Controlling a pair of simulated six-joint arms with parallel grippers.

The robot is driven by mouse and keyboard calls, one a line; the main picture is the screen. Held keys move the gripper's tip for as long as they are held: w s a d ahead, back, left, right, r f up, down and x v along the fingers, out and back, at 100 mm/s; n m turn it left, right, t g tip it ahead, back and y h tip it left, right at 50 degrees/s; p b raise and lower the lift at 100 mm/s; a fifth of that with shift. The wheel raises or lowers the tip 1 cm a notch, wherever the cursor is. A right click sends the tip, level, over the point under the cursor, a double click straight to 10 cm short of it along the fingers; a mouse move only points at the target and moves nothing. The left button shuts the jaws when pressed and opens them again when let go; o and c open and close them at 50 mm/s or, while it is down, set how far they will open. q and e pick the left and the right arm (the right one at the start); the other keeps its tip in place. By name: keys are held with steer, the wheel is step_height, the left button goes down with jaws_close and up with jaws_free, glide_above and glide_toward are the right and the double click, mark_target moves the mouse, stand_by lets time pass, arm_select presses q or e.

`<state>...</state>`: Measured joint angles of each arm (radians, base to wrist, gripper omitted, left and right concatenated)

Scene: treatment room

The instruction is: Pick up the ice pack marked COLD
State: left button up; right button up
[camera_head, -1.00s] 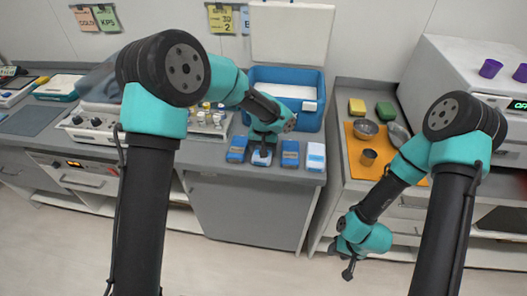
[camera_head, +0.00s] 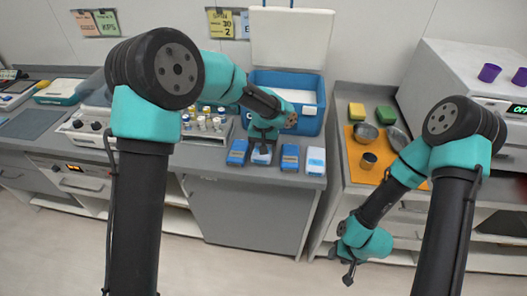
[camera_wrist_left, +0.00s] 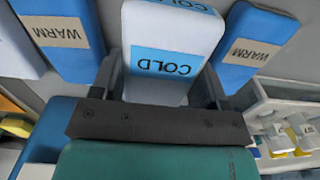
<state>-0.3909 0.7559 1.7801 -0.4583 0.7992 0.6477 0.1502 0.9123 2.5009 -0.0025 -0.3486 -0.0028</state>
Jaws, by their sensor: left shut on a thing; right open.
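The ice pack marked COLD (camera_wrist_left: 165,60) is white with a blue label and fills the middle of the left wrist view. In the head view, this pack (camera_head: 261,157) shows below my left gripper (camera_head: 264,141), partly hidden by it. My left gripper is shut on the pack, with a finger at each side. Whether the pack touches the counter I cannot tell. My right gripper (camera_head: 349,275) is open and empty, low in front of the right cabinet.
Blue packs marked WARM (camera_wrist_left: 65,38) (camera_wrist_left: 253,45) lie on both sides of the held pack. A white-and-blue pack (camera_head: 315,162) lies near the counter's right end. Behind stands an open blue cooler (camera_head: 308,122). A vial rack (camera_head: 205,137) stands left.

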arm_select(q)
steer(key=s+d+r, duration=0.1)
steer(key=s, duration=1.5)
steer(key=shift+d+r, duration=0.25)
steer(key=shift+r, duration=0.15)
